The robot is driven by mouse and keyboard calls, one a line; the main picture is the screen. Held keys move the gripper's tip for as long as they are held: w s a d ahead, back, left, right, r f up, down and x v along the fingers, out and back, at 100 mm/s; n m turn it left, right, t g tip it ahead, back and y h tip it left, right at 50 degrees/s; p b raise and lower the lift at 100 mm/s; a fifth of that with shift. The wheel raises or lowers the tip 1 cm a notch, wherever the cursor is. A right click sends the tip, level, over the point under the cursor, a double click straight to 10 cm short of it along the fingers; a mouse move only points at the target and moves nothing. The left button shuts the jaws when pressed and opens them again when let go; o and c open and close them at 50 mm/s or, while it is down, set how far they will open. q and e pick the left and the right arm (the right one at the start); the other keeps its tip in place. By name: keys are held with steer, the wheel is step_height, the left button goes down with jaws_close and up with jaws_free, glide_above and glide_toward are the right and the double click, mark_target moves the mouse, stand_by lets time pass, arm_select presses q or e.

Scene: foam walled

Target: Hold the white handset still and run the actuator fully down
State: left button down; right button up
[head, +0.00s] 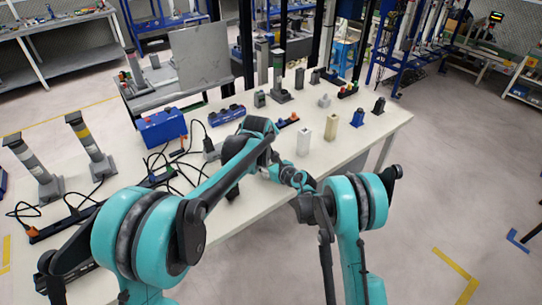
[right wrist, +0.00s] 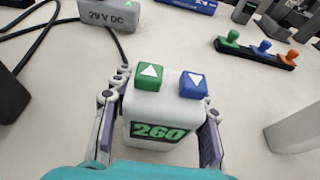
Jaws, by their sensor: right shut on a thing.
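The white handset (right wrist: 160,115) stands in the right wrist view, with a green up-arrow button, a blue down-arrow button and a display reading 260. My right gripper (right wrist: 157,135) is shut on it, one finger on each side. Both buttons are uncovered. Two grey upright columns that look like actuators, one plain (head: 33,165) and one with a yellow band (head: 90,145), stand at the left with cables.
A box marked 29 V DC (right wrist: 110,12) with a black cable sits behind the handset. A strip of green, blue and orange knobs (right wrist: 258,52) lies behind right. A white block (head: 303,142) stands to the right. A blue case (head: 161,127) and loose cables lie on the left.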

steer(key=o, duration=1.5)
steer(key=shift+c, duration=0.2)
